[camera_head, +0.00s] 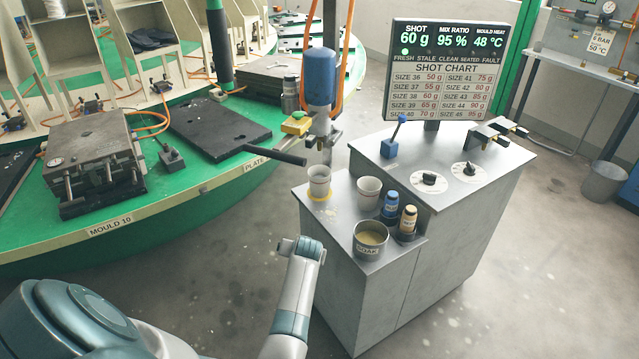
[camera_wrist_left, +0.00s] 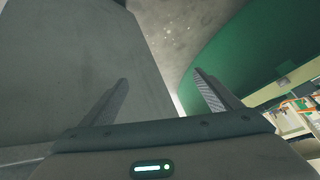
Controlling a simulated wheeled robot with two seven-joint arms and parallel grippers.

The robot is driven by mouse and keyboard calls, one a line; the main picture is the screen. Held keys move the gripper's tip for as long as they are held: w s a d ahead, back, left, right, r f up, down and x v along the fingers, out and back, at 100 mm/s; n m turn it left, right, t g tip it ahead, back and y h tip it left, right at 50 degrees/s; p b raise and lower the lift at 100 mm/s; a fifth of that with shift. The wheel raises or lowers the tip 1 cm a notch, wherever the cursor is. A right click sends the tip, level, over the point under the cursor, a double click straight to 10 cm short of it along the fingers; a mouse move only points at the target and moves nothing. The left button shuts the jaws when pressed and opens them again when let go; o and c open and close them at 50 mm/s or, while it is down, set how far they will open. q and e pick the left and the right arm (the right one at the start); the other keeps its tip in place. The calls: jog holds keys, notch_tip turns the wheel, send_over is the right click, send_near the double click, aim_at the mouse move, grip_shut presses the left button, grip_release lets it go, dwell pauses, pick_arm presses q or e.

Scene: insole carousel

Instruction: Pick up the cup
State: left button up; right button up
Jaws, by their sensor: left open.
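A pale cup (camera_head: 319,180) stands upright on a yellow ring at the left end of the grey cabinet's lower top, under the blue dispensing head (camera_head: 319,78). A second pale cup (camera_head: 368,193) stands upright just to its right. My left gripper shows in the left wrist view (camera_wrist_left: 160,86), its two fingers spread with nothing between them. It is beside the cabinet's grey side, and no cup shows in that view. In the head view my left arm reaches up to just left of the cabinet, below the cups; its fingers cannot be made out there. My right gripper is not in view.
The grey cabinet (camera_head: 418,290) also bears a pot marked SOAK (camera_head: 370,240), two small bottles and dials. The green carousel (camera_head: 215,205) with a mould (camera_head: 92,155) is at left. A dark bar (camera_head: 277,154) points towards the cups. Floor is clear between carousel and cabinet.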

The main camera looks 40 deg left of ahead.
pick_arm(q)
jog(key=w+a+r+n+g, duration=0.1)
jog(key=w+a+r+n, duration=0.25)
jog(key=w+r, duration=0.4)
jog(key=shift+n+h, duration=0.35)
jog(key=shift+h, duration=0.25)
jog(key=w+d+r, duration=0.1)
jog(key=w+r, duration=0.1)
jog(key=w+d+r, duration=0.1)
jog(key=w+r, duration=0.1)
jog(key=w+d+r, duration=0.1)
jog(key=w+r, duration=0.1)
jog(key=shift+w+d, duration=0.15)
jog(key=shift+d, duration=0.05)
jog(key=shift+w+d+r, duration=0.2)
jog(key=shift+w+d, duration=0.1)
jog(key=shift+w, duration=0.05)
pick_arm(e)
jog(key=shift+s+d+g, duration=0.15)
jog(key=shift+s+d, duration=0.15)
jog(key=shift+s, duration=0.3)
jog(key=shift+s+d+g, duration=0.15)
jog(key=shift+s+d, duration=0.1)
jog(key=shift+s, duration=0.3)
pick_arm(q)
jog(key=shift+a, duration=0.1)
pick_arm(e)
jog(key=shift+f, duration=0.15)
